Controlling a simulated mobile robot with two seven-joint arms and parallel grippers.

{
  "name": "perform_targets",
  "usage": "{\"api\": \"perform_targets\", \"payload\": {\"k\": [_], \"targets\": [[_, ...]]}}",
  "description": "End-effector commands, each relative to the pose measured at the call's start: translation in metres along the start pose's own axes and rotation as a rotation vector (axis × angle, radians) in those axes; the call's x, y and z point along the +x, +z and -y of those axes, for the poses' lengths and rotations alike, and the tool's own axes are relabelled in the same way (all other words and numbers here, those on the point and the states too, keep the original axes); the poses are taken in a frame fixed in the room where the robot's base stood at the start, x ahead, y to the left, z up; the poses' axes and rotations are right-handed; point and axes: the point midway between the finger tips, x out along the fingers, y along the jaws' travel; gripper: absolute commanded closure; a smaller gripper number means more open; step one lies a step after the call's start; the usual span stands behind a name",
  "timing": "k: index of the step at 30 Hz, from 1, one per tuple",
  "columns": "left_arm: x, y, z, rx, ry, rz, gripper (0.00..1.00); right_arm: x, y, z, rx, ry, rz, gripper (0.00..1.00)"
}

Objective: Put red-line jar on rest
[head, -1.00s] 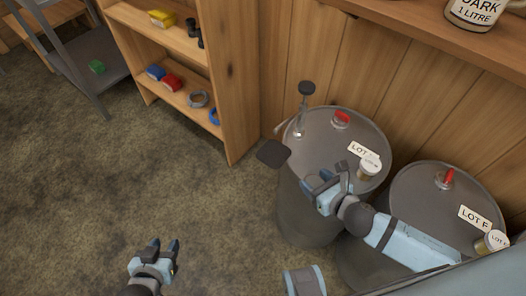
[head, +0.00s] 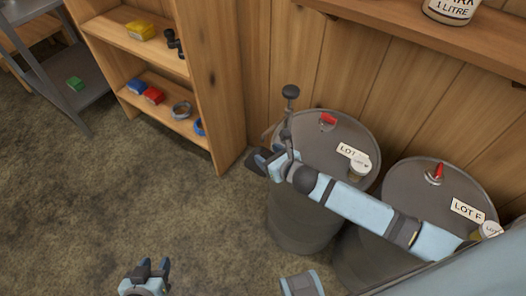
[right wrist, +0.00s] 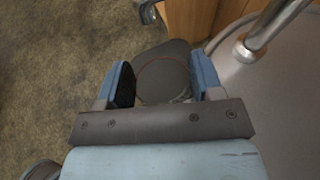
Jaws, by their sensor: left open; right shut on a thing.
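My left gripper (head: 152,268) is open and empty, low over the floor.
An upright post with a dark knob (head: 290,92) stands close beside my right gripper. A lidded jar (head: 360,168) and a red-handled fitting (head: 328,120) are on the left drum. The right drum (head: 415,185) is beside it. A wooden shelf (head: 205,85) stands left.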

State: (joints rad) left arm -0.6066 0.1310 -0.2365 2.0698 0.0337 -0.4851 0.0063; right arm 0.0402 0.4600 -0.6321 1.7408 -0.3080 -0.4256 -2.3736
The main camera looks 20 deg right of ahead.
Motion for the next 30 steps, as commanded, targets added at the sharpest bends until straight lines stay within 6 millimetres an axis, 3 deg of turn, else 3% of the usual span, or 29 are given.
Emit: {"api": "perform_targets", "payload": {"k": [5, 6, 8, 20, 21, 23, 30], "targets": [[0.001, 0.001, 0.0, 0.0, 0.0, -0.001, 0.57, 0.03, 0.014, 0.0, 0.002, 0.0, 0.004, 0.68], [0.003, 0.003, 0.0, -0.001, 0.0, -0.002, 0.57, 0.031, 0.003, -0.001, 0.004, -0.001, -0.003, 0.68], [0.003, 0.002, -0.001, -0.001, -0.001, -0.004, 0.57, 0.033, -0.002, -0.001, 0.003, 0.0, -0.002, 0.68], [0.004, -0.001, -0.005, -0.012, 0.001, -0.01, 0.57, 0.034, -0.005, 0.0, 0.0, 0.0, 0.0, 0.68], [0.003, -0.001, -0.005, -0.012, 0.001, -0.011, 0.57, 0.034, -0.005, 0.0, 0.0, 0.0, 0.0, 0.3], [0.003, -0.001, -0.005, -0.012, 0.002, -0.01, 0.57, 0.034, -0.005, 0.0, 0.001, 0.0, 0.0, 0.17], [0.002, 0.0, -0.004, -0.008, 0.002, -0.008, 0.57, 0.034, -0.005, 0.0, 0.001, 0.0, 0.0, 0.14]]}}
